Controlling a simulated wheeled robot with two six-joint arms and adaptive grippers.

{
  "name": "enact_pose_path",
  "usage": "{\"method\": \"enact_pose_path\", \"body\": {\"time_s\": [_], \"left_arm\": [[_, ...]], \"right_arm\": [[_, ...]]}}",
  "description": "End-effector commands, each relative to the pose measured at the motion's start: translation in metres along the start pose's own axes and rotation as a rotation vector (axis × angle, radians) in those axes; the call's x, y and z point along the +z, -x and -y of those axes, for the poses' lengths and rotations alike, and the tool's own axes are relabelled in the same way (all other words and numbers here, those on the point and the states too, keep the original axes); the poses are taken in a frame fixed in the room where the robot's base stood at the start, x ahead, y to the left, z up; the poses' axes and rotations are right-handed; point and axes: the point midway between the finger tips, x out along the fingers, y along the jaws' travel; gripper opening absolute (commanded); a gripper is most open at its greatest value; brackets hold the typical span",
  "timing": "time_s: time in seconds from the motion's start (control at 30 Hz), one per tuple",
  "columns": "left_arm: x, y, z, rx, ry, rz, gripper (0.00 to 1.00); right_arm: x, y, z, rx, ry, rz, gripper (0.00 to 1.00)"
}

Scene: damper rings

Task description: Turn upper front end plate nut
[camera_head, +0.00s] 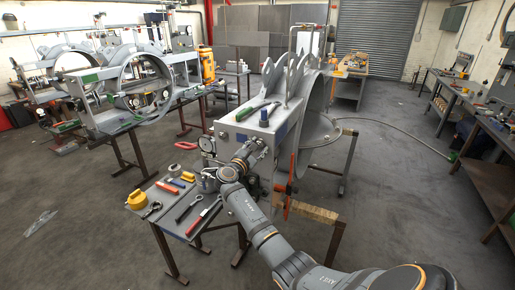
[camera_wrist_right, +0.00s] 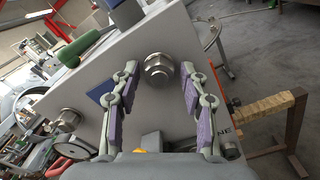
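The damper's grey end plate (camera_head: 230,136) faces me in the head view and fills the middle of the right wrist view (camera_wrist_right: 150,110). A steel hex nut (camera_wrist_right: 158,68) sits on its upper part. My right gripper (camera_wrist_right: 159,76) is open, with one finger on each side of this nut; a gap shows on both sides. In the head view my right gripper (camera_head: 256,149) is at the plate, and its arm hides part of the plate. Another nut (camera_wrist_right: 68,120) is at the left of the plate, and one (camera_wrist_right: 230,148) is at lower right. My left gripper is out of view.
A green-handled tool (camera_head: 244,113) and a blue part (camera_head: 264,117) lie on top of the damper. A small bench (camera_head: 172,222) with hand tools and a yellow container (camera_head: 137,199) stands in front.

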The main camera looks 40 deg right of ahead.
Motion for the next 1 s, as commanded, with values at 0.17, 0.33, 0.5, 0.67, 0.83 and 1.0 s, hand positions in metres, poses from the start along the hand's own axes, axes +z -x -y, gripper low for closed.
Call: {"method": "enact_pose_path", "body": {"time_s": [0.17, 0.33, 0.5, 0.67, 0.83, 1.0], "left_arm": [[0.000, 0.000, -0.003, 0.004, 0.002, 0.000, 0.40], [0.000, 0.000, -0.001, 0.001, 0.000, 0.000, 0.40], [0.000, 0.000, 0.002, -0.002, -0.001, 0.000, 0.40], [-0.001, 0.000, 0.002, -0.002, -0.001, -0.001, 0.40], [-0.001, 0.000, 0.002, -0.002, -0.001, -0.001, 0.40], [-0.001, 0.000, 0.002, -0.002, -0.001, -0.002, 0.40]], "right_arm": [[0.000, 0.000, 0.000, 0.000, 0.001, -0.001, 0.53], [-0.001, 0.001, 0.000, -0.001, 0.001, -0.001, 0.53], [-0.001, 0.005, 0.000, 0.000, 0.000, -0.002, 0.53], [-0.001, 0.011, 0.000, 0.000, 0.000, -0.001, 0.53], [-0.001, 0.018, 0.001, -0.001, 0.002, -0.001, 0.53], [-0.001, 0.021, 0.001, -0.001, 0.001, -0.001, 0.53]]}}
